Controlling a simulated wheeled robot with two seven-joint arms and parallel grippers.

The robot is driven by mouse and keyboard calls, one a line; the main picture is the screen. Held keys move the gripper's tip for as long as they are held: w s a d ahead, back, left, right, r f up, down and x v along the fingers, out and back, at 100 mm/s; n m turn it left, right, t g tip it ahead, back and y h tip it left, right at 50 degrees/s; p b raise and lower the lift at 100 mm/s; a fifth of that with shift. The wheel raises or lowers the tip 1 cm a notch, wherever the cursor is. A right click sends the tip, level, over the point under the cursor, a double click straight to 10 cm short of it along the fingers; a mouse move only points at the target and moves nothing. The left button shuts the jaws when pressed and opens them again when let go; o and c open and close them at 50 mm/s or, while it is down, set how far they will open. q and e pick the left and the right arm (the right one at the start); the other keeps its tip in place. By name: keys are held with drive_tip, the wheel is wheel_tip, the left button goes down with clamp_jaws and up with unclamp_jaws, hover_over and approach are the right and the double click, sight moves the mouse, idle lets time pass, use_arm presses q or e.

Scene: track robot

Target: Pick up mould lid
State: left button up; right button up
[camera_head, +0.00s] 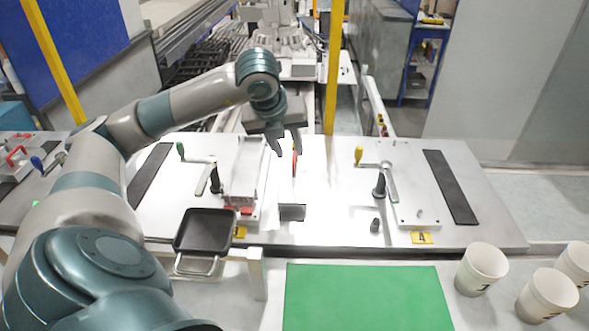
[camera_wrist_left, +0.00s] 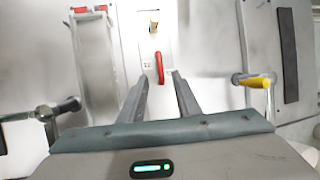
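A red handle (camera_head: 294,163) stands up from the pale work table, just below my left gripper (camera_head: 288,149) in the head view. In the left wrist view the red handle (camera_wrist_left: 160,68) sits on a narrow white plate (camera_wrist_left: 151,45), which I take for the mould lid; its edges are hard to make out in the head view. My left gripper (camera_wrist_left: 160,75) is open and empty, its two dark fingers apart and pointing down, with the handle seen between and just past the tips. I cannot tell how high the tips are above it. My right gripper is not in view.
A long metal mould (camera_head: 246,172) stands to the left, with a green-handled lever clamp (camera_head: 214,183) beside it. A yellow-handled clamp (camera_head: 380,182) stands to the right. A black pan (camera_head: 205,231), green mat (camera_head: 365,298) and white cups (camera_head: 481,268) are nearer.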

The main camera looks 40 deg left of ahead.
sight(294, 158)
use_arm(q)
drive_tip(key=shift+w+a+f+p, duration=0.15)
drive_tip(key=shift+w+f+p, duration=0.25)
drive_tip(key=shift+p, duration=0.3)
drive_tip(key=p+x, duration=0.2)
drive_tip(key=x, duration=0.1)
drive_tip(key=shift+w+a+f, duration=0.1)
drive_tip(key=shift+w+f, duration=0.25)
drive_tip(key=shift+f, duration=0.15)
drive_tip(key=c, duration=0.7)
clamp_jaws()
